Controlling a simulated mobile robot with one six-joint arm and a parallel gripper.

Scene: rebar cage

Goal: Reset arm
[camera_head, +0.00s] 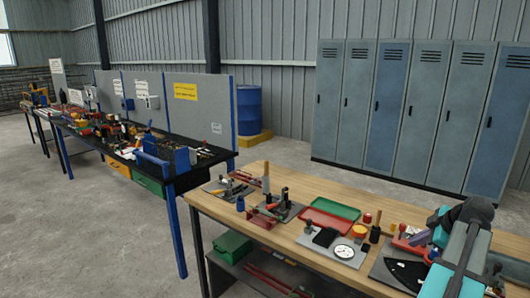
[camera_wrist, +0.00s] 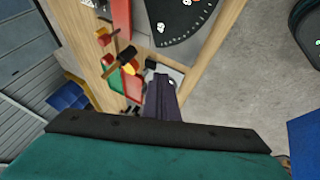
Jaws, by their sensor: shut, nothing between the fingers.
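My arm (camera_head: 462,250), teal and dark grey, shows at the right edge of the head view, over the right end of the wooden workbench (camera_head: 290,228). In the wrist view my gripper (camera_wrist: 161,80) is a narrow dark shape pointing away from the camera, its fingers together and empty. It appears above the bench and apart from the things on it.
The bench holds a red tray (camera_head: 305,221), a green tray (camera_head: 331,208), a round dial (camera_head: 344,252) and a black fan-shaped plate (camera_head: 405,272). A second, dark bench (camera_head: 210,157) stands at left. Grey-blue lockers (camera_head: 395,110) line the back wall. Open concrete floor (camera_head: 100,235) lies at left.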

